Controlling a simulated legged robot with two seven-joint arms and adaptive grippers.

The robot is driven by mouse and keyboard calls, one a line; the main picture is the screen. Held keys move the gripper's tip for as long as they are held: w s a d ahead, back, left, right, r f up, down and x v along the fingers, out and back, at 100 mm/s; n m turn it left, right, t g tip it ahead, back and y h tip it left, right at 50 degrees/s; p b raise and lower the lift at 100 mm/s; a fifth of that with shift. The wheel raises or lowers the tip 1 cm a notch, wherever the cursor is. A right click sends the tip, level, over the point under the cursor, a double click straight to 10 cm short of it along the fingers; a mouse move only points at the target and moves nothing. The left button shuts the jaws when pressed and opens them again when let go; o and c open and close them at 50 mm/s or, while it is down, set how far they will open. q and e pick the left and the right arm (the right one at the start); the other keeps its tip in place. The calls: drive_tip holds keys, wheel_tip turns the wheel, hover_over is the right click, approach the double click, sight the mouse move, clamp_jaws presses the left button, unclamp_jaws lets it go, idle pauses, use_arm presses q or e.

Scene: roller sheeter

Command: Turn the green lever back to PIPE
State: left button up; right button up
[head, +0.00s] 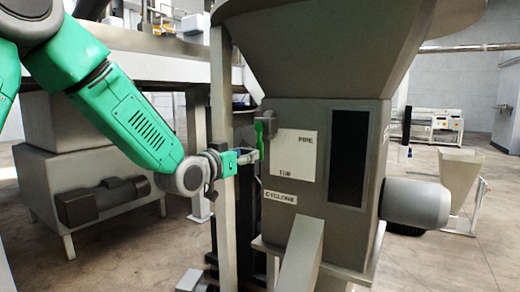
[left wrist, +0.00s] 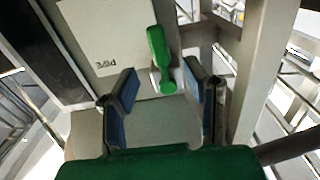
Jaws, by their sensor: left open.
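The green lever (head: 261,134) is on the left side of the grey machine housing, beside a white panel (head: 305,148) marked PIPE at top and TUB lower down. Its handle hangs down from the pivot, toward the TUB end. In the left wrist view, which is upside down, the lever (left wrist: 157,46) shows with its round pivot end between the fingers. My left gripper (head: 256,154) is at the lever's lower part in the head view. Its blue-padded fingers (left wrist: 160,72) are open, with a gap on each side of the lever. My right gripper is not in view.
A grey post (head: 222,110) stands just left of the lever, close to my left wrist. The housing has a dark window (head: 348,157) and a CYCLONE label (head: 280,198). A grey motor cylinder (head: 415,203) sticks out at right.

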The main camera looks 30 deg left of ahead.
sight(260, 160)
use_arm(q)
drive_tip(key=w+p, duration=0.1)
drive_tip(key=w, duration=0.6)
drive_tip(key=shift+w, duration=0.35)
clamp_jaws()
